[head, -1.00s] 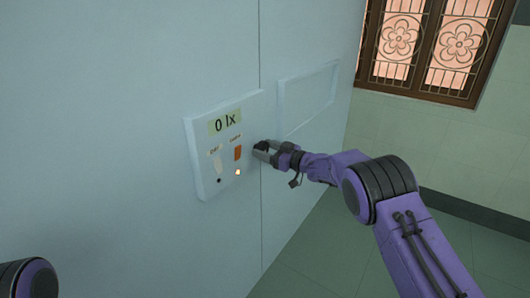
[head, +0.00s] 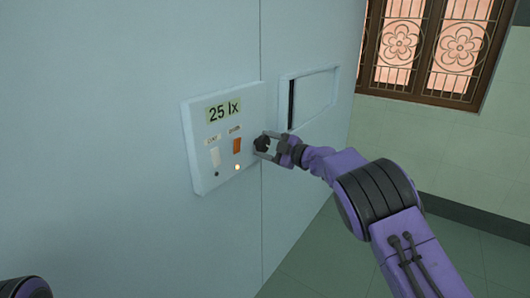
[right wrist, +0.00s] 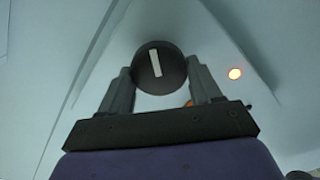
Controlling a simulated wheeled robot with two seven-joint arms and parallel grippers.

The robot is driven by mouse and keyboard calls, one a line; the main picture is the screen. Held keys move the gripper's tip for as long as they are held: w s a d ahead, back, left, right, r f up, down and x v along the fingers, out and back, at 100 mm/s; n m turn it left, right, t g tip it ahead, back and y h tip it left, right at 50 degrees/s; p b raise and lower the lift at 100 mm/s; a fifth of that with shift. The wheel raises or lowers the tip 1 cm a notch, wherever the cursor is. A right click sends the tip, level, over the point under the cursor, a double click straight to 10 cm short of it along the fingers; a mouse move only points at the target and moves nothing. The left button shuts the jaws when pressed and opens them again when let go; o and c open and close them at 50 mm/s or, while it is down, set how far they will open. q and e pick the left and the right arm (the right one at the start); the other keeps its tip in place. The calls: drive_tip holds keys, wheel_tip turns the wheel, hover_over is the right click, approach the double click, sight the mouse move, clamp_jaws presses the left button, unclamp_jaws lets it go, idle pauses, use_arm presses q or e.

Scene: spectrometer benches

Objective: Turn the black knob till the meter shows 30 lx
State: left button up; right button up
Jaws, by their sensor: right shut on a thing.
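The meter (head: 223,109) on the wall panel (head: 200,184) reads 25 lx in the head view. The black knob (head: 262,144) is at the panel's right side. My right gripper (head: 264,145) is shut on the knob, with one finger on each side. In the right wrist view the knob (right wrist: 158,68) shows a white mark on its round face, between the two fingers of the gripper (right wrist: 160,80). My left gripper is not in view; only a bit of my left arm shows at the lower left of the head view.
The panel also has a white switch (head: 215,157) and an orange switch (head: 237,146), with a lit lamp (head: 237,167) below the orange one. To the right is a framed hatch (head: 314,97) with a dark gap at its left edge. A barred window (head: 425,45) is behind.

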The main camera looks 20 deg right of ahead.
drive_tip(key=shift+a+f+n+b, duration=0.1)
drive_tip(key=shift+f+n+b, duration=0.05)
drive_tip(key=shift+n+b, duration=0.3)
idle(0.3)
drive_tip(key=o, duration=1)
drive_tip(key=shift+s, duration=0.1)
drive_tip(key=b+v, duration=0.1)
drive_tip(key=v, duration=0.9)
drive_tip(key=shift+s, duration=0.15)
